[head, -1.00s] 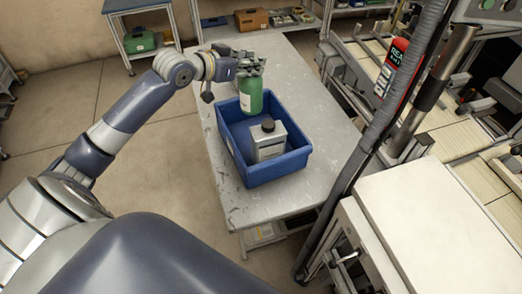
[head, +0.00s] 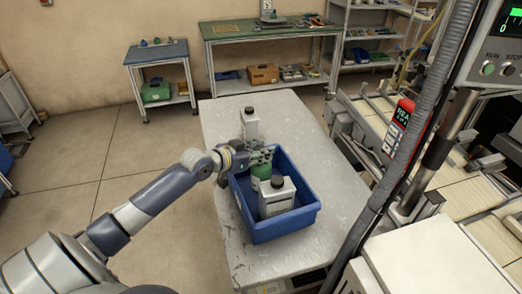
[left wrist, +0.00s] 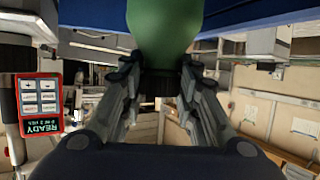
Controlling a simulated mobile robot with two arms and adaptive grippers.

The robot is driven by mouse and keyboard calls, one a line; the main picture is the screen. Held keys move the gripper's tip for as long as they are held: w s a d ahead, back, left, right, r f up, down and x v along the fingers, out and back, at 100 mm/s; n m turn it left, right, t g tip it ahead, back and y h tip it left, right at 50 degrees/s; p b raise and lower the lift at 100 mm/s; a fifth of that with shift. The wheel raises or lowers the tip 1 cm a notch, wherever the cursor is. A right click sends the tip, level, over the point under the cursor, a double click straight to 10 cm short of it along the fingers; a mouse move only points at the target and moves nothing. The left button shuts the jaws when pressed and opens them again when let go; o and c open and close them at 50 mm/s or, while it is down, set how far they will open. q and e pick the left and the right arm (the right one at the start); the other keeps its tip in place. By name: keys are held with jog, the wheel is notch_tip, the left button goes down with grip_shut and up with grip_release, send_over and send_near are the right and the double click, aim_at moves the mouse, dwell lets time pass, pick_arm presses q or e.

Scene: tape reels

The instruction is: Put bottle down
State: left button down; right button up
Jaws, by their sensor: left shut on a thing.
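The green bottle (head: 262,171) is upright, with its lower part inside the blue bin (head: 284,227), behind a grey square bottle. My left gripper (head: 262,155) is shut on its top end. In the left wrist view the green bottle (left wrist: 163,25) shows at the top, and the fingers of my left gripper (left wrist: 160,85) close on either side of its dark cap. Whether its base touches the bin floor is hidden. My right gripper is not in view.
The grey square bottle (head: 277,197) with a dark cap stands in the bin. Another grey bottle (head: 250,122) stands on the metal table (head: 290,110) behind the bin. A dark pole (head: 400,150) rises to the right. The table beyond the bin is mostly clear.

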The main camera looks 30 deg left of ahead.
pick_arm(q)
jog(key=shift+r, duration=0.1)
jog(key=c, duration=1.2)
grip_release()
jog(key=shift+s, duration=0.1)
jog(key=b+v, duration=0.1)
jog(key=v, duration=1)
jog(key=shift+s+r, duration=0.3)
jog(key=shift+s, duration=0.05)
